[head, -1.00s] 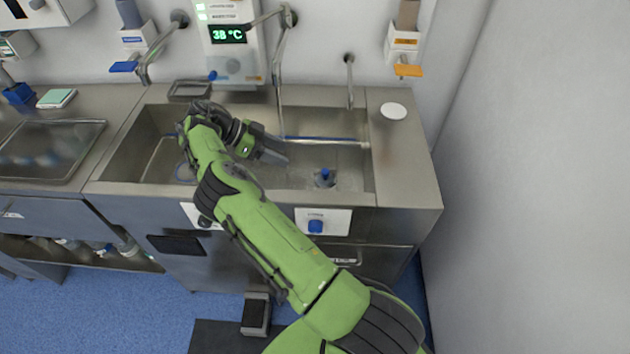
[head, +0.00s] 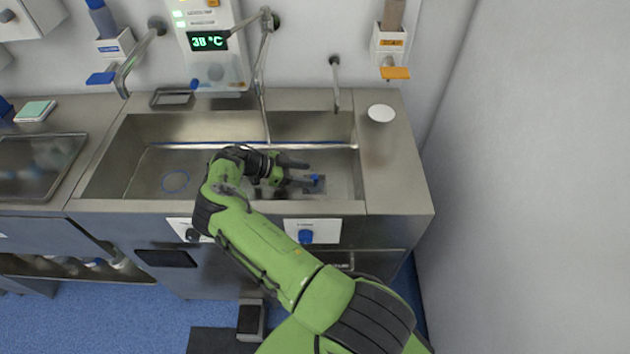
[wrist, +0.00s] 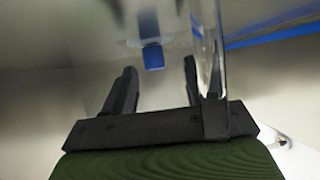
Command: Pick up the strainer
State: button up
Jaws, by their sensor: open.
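The strainer (head: 316,179) sits in the right part of the sink floor, a small piece with a blue knob on top. Part of it is hidden by my gripper in the head view. In the wrist view its blue knob (wrist: 153,56) shows ahead of the fingers, between their lines. My gripper (head: 306,174) is inside the sink, just left of the strainer, with its fingers pointing right. The fingers are apart and empty in the wrist view (wrist: 157,84). Whether a finger touches the knob cannot be told.
The steel sink (head: 130,160) has walls around my gripper. A blue ring (head: 176,181) lies at its left. A tap pipe (head: 264,100) hangs over the back. A white disc (head: 381,113) lies on the right counter. The left of the sink is mostly clear.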

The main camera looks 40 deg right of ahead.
jog(key=shift+x, duration=0.9)
grip_shut()
